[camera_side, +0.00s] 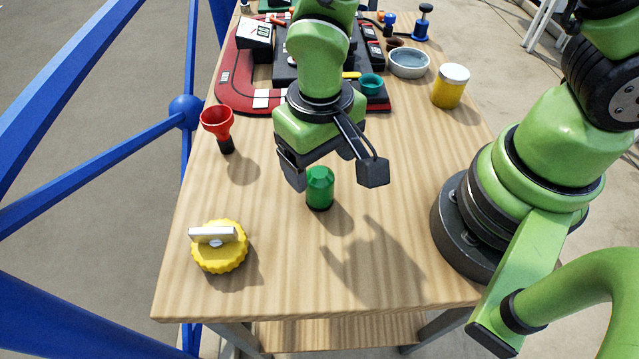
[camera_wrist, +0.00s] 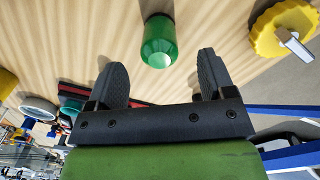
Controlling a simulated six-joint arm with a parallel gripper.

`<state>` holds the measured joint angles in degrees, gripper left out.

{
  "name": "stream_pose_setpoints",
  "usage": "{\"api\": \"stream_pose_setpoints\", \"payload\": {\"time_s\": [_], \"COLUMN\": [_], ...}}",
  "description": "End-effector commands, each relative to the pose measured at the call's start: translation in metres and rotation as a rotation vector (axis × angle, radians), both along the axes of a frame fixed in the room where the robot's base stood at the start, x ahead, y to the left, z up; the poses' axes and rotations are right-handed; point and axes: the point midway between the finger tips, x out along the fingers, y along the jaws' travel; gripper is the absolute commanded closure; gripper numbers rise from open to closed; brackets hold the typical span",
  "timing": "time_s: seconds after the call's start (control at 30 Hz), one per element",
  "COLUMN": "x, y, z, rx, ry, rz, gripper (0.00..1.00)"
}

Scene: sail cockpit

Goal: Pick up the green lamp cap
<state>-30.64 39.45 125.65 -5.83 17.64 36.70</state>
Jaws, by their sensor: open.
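The green lamp cap (camera_side: 320,188) stands upright on the wooden table, a small green cylinder with a narrower top. It also shows in the wrist view (camera_wrist: 159,42), ahead of the fingers and roughly between their lines. My gripper (camera_side: 331,172) is open and empty, with its two dark fingers spread just above and behind the cap in the side view. In the wrist view my gripper (camera_wrist: 162,80) shows both fingertips apart, with nothing between them. I cannot tell whether any finger touches the cap.
A yellow scalloped knob (camera_side: 220,247) lies front left. A red funnel-topped piece (camera_side: 217,121) stands left. A yellow jar (camera_side: 450,86), a grey bowl (camera_side: 409,63) and a red-and-black console (camera_side: 240,85) are at the back. The table front (camera_side: 300,285) is clear.

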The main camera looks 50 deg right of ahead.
Motion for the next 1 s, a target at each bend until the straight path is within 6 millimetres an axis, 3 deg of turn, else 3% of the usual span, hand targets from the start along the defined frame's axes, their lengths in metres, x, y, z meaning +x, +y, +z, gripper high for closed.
{"api": "stream_pose_setpoints", "payload": {"time_s": [0.23, 0.5, 0.83, 1.0], "x": [0.001, 0.004, 0.004, 0.004], "y": [-0.001, -0.003, -0.002, -0.002], "z": [-0.02, -0.056, -0.063, -0.062], "rx": [-0.002, -0.001, 0.002, 0.002], "ry": [0.002, 0.002, 0.0, 0.0], "rz": [-0.001, 0.001, 0.0, 0.0], "gripper": [0.24, 0.24, 0.24, 0.61]}}
